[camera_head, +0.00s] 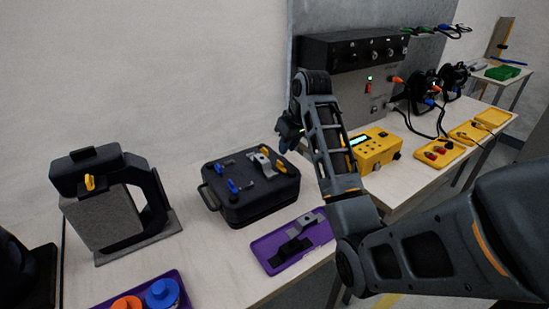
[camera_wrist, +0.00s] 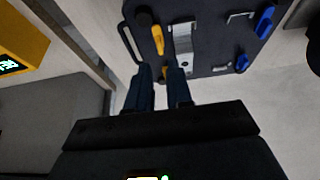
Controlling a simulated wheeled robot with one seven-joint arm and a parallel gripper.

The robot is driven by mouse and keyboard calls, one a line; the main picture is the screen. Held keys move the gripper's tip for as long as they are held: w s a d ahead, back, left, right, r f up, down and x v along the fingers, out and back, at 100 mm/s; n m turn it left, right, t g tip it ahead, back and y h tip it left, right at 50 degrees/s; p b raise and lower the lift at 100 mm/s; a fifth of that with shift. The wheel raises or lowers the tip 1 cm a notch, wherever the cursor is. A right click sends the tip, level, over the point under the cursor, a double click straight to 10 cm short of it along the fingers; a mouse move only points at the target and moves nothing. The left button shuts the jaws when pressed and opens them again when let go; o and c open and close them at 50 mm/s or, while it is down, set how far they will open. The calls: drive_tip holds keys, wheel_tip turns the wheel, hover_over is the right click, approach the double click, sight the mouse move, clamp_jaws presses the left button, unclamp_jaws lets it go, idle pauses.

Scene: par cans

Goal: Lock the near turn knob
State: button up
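The black case (camera_head: 252,203) stands on the table with two yellow turn knobs on its lid. The nearer yellow knob (camera_head: 281,167) is at the lid's right; it shows whole in the wrist view (camera_wrist: 158,40). The farther yellow knob (camera_head: 265,150) lies beyond it, by a silver hasp plate (camera_head: 262,165); in the wrist view it is partly hidden between my fingertips (camera_wrist: 165,72). My gripper (camera_wrist: 160,72) is open with nothing held, over the case's far right edge. Whether the fingers touch the farther knob cannot be told.
Two blue levers (camera_head: 232,186) rise from the lid's left part. A purple tray (camera_head: 267,243) with metal parts lies in front of the case. A grey block with a black frame (camera_head: 102,222) stands left. A yellow instrument (camera_head: 375,151) stands right of my arm.

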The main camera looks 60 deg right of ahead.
sight(282, 164)
drive_tip(key=shift+p+x, duration=0.4)
drive_tip(key=shift+x, duration=3.45)
drive_tip(key=shift+c, duration=0.4)
clamp_jaws()
